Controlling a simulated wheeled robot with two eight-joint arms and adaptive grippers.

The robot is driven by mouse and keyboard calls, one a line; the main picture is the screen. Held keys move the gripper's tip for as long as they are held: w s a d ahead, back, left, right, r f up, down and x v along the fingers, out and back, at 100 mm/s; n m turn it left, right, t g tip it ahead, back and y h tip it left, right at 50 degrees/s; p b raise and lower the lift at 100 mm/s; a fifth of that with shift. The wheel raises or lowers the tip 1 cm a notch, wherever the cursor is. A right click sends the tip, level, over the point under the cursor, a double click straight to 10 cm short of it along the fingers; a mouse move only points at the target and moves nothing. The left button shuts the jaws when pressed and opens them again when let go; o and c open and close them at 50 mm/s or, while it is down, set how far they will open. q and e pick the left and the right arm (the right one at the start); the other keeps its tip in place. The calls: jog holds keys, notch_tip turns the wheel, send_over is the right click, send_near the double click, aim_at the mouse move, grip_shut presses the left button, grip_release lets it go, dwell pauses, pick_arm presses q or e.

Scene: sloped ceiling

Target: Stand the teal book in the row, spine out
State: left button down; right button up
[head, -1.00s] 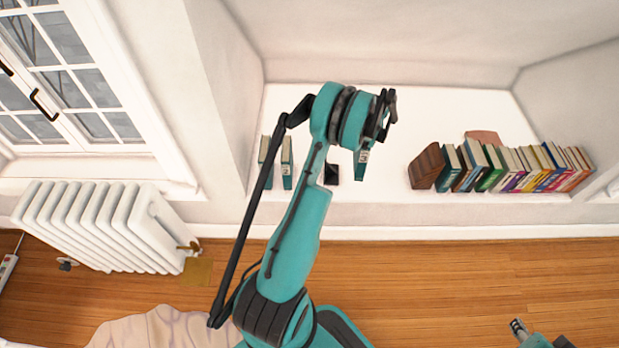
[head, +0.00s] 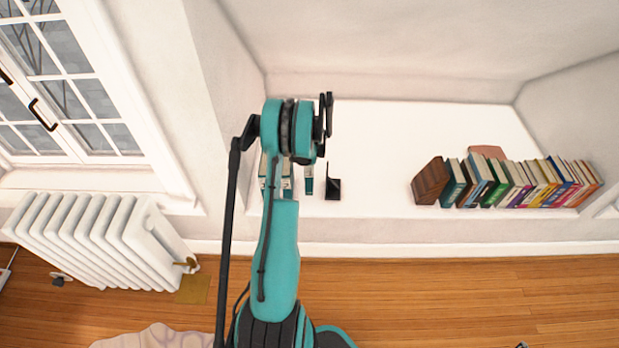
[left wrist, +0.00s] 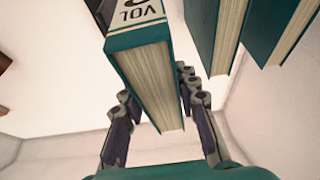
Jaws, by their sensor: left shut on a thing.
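The teal book (head: 308,186) hangs below my left gripper (head: 308,160), which is shut on it. In the left wrist view the book (left wrist: 150,80) sits between the two fingers, with its page block showing and a white "VOL" label on its spine at the top edge. In the head view the spine faces the front edge of the shelf. Two similar teal books (head: 286,188) stand just left of it, partly behind my arm; they also show in the left wrist view (left wrist: 262,32), with a gap. I cannot tell if the book touches the shelf. Only a tip of my right gripper (head: 521,345) shows at the bottom edge.
A black bookend (head: 333,188) stands close to the right of the held book. Farther right are a brown block-like bookend (head: 430,181) and a row of several coloured books (head: 530,183). The white shelf (head: 380,165) is clear between. A wall bounds the left side.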

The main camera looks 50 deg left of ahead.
pick_arm(q)
notch_tip(320, 180, down, 8)
jog(key=b, duration=0.2)
jog(key=shift+r+b, duration=0.2)
jog(key=shift+b, duration=0.15)
jog(key=shift+f, duration=0.15)
jog(key=c, duration=1.1)
grip_release()
jog(key=shift+c, duration=0.2)
